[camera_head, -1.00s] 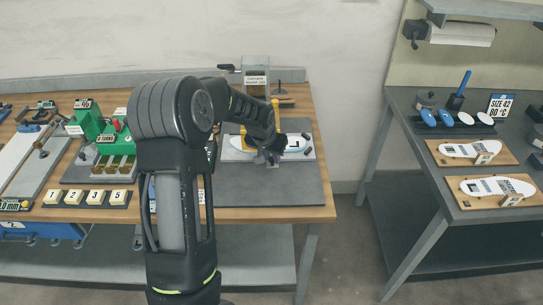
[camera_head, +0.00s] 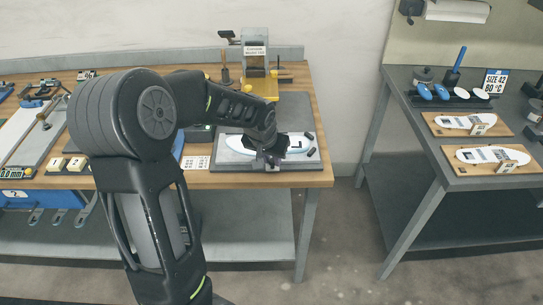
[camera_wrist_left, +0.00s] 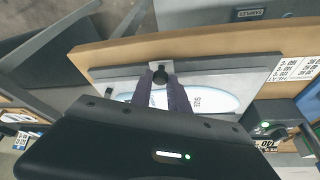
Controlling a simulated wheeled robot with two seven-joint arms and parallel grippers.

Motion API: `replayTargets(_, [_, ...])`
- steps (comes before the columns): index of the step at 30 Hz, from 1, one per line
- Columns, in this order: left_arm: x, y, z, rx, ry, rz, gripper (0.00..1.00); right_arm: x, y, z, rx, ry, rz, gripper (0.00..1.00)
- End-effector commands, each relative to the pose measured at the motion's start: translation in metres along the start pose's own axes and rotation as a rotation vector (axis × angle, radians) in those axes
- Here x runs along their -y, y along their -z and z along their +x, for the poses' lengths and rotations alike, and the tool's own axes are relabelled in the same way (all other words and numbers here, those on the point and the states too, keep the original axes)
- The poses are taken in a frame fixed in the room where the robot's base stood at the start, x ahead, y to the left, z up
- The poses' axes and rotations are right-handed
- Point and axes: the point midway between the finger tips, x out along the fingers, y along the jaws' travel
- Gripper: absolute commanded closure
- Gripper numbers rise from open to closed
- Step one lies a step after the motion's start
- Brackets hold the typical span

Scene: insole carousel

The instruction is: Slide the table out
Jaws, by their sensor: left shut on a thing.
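The sliding table (camera_head: 228,163) is a light grey plate carrying a white and blue insole (camera_head: 232,154). It lies near the front edge of the workbench, in front of the press (camera_head: 255,66) and clear of it. My left gripper (camera_head: 273,163) reaches over the plate from the left and is shut at its front edge. In the left wrist view, its two dark fingers (camera_wrist_left: 160,90) are closed on a dark round knob (camera_wrist_left: 160,74) at the plate's front edge. The fingers and wrist hide part of the plate and insole. My right gripper is not in view.
A dark base mat (camera_head: 296,110) lies bare between the plate and press. Number tiles (camera_head: 66,164) and a blue-edged fixture stand left, partly behind my arm. A separate grey bench (camera_head: 405,103) at the right holds insoles on wooden boards (camera_head: 490,158). Floor shows between the benches.

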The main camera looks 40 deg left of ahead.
Motion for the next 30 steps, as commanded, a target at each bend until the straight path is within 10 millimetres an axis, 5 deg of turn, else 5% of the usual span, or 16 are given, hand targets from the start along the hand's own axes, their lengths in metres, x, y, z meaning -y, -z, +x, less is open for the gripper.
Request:
replayTargets(11, [-0.0003,-0.001,-0.0011,0.0,0.0,-0.001,1.0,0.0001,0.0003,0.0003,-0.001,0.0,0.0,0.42])
replayTargets(12, [-0.0003,-0.0009,-0.001,0.0,0.0,-0.001,0.76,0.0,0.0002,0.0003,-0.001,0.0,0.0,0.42])
replayTargets(18, [-0.0003,-0.0008,-0.001,0.0,0.0,-0.001,0.59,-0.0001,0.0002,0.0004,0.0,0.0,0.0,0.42])
replayTargets(30, [-0.0003,0.0,-0.0072,-0.003,0.0,-0.001,0.58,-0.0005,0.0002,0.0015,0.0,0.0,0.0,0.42])
